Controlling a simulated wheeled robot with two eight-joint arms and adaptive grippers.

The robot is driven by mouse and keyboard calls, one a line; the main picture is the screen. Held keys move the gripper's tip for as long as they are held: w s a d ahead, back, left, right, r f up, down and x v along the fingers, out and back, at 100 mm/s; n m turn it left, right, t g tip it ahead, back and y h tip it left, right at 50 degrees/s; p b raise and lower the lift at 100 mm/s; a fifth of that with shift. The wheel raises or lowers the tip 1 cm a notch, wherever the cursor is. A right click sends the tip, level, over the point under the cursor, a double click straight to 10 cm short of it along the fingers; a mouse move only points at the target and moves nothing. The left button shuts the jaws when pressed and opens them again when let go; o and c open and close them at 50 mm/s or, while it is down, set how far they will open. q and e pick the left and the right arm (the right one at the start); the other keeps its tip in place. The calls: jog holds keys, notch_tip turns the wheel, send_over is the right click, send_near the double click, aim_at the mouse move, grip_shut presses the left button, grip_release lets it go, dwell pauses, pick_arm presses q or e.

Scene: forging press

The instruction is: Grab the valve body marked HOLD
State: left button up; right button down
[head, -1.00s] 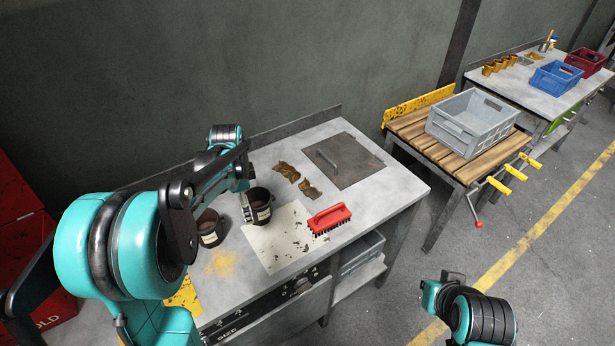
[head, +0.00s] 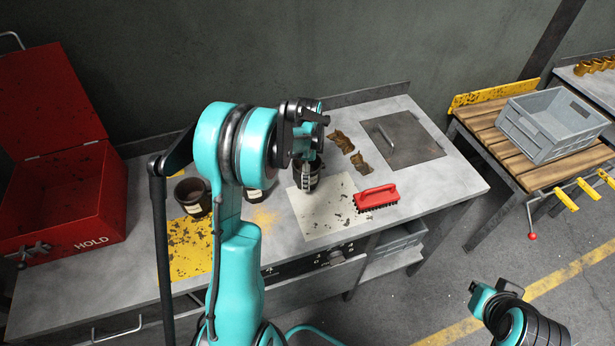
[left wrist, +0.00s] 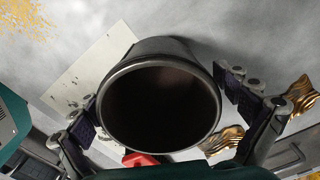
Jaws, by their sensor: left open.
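The word HOLD is on the front of an open red box (head: 75,215) at the left; I cannot make out that mark on any valve body. Three dark labelled pots stand on the bench: one at left (head: 192,197), one partly hidden by my arm (head: 253,193), and one (head: 313,182) at my left gripper (head: 305,180). In the left wrist view this pot (left wrist: 160,52) lies between the spread fingers of my open left gripper (left wrist: 158,92). Two brass-brown pieces (head: 341,142) (head: 362,162) lie behind it. My right gripper (head: 482,293) hangs over the floor, lower right; its jaws are unclear.
A white speckled sheet (head: 325,222), a red brush (head: 377,197) and a dark plate with a handle (head: 415,138) lie on the bench. A yellow mat (head: 190,252) is at its left. A grey crate (head: 548,135) stands on a wooden-topped table to the right.

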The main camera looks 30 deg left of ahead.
pick_arm(q)
jog(key=shift+r, duration=0.1)
jog(key=c, duration=1.9)
